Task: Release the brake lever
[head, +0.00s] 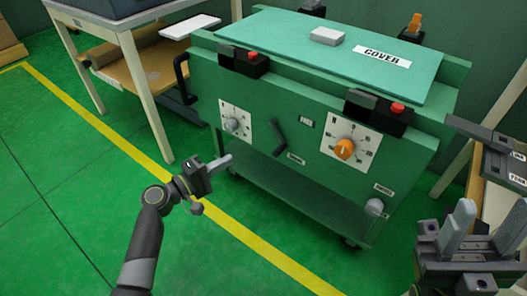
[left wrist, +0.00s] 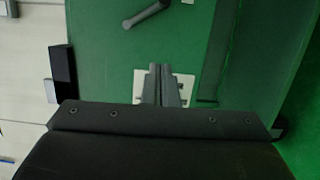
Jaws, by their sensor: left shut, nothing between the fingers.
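A dark lever (head: 279,136) sits on the front of the green cart (head: 330,185), tilted between two dials; I take it for the brake lever, though its small label cannot be read. It also shows at the top of the left wrist view (left wrist: 145,14). My left gripper (head: 228,159) is shut and empty, in front of the cart's left side and apart from the lever. In the left wrist view its fingers (left wrist: 160,72) lie together over a white dial plate (left wrist: 139,86), hiding its knob. My right gripper (head: 482,232) is open and empty at the lower right.
The cart's front bears a grey dial (head: 235,122), an orange dial (head: 345,149), black clips with red buttons (head: 397,107) and a grey knob (head: 375,207). A cover (head: 385,57) lies on top. A table (head: 130,35) stands left. The floor in front is clear.

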